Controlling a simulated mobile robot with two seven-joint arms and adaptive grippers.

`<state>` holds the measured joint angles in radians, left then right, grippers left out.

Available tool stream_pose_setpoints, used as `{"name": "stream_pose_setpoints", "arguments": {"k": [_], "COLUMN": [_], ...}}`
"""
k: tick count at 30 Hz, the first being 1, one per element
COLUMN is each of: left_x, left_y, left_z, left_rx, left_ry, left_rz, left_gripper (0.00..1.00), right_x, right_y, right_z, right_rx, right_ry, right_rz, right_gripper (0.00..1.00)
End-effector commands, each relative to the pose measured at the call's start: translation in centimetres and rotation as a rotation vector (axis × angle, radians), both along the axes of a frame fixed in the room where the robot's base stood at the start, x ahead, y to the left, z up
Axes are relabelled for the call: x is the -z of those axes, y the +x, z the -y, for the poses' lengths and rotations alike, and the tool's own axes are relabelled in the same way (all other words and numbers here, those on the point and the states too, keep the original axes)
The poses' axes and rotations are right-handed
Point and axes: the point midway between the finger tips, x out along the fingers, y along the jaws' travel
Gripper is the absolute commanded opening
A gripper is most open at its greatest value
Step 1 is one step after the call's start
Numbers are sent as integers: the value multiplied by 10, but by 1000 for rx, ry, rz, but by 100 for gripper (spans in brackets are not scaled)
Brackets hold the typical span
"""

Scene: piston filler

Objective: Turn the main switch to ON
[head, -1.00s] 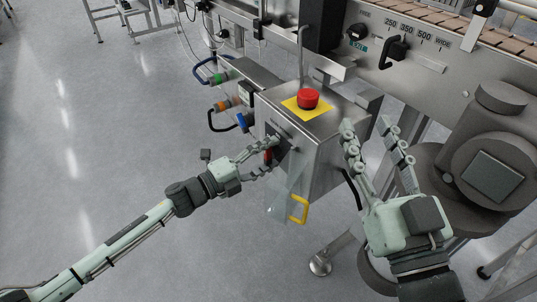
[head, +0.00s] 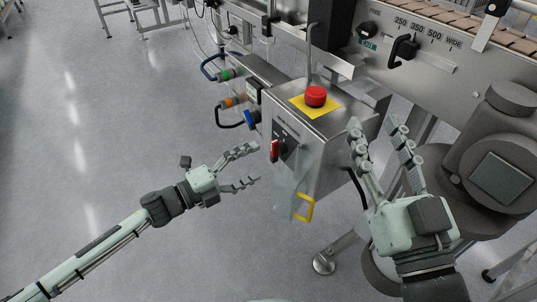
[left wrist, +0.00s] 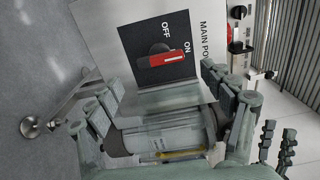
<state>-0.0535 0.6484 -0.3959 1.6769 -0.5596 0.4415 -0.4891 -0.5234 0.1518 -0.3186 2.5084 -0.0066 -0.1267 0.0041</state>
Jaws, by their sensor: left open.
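The main switch (head: 275,150) is a red-handled rotary knob on a black plate on the front of the steel control box (head: 318,150). In the left wrist view the red handle (left wrist: 165,58) lies in line with the ON label, with OFF to its side. My left gripper (head: 255,165) is open and empty, just left of the switch and apart from it. Its spread fingers (left wrist: 160,86) frame the lower part of the left wrist view. My right gripper (head: 374,124) is open and empty, right of the box.
A clear cover with a yellow handle (head: 304,207) hangs open below the switch. A red emergency button (head: 316,96) on a yellow plate tops the box. Coloured connectors and a blue-handled part (head: 250,119) are left of it. Floor on the left is free.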

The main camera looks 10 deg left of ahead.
Motion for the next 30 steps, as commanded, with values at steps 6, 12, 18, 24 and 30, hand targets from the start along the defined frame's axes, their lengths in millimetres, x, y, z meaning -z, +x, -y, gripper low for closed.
{"name": "stream_pose_setpoints", "arguments": {"k": [6, 12, 18, 24, 30], "left_x": [0, 0, -1, 0, 0], "left_y": [-28, -37, -37, -37, -37], "left_z": [-27, -36, -37, -37, -37], "left_rx": [1, 1, 1, 1, 1], "left_ry": [1, -1, -1, -1, -1], "left_rz": [-1, 0, 1, 1, 1], "left_gripper": [81, 81, 81, 81, 81], "right_x": [0, 0, 0, 0, 0], "right_y": [0, 0, 0, 0, 0], "right_z": [0, 0, 0, 0, 0], "right_rx": [0, 0, 0, 0, 0], "right_ry": [0, -1, -1, -1, 0], "right_rz": [0, 0, 0, 0, 0], "right_gripper": [40, 40, 40, 40, 40]}}
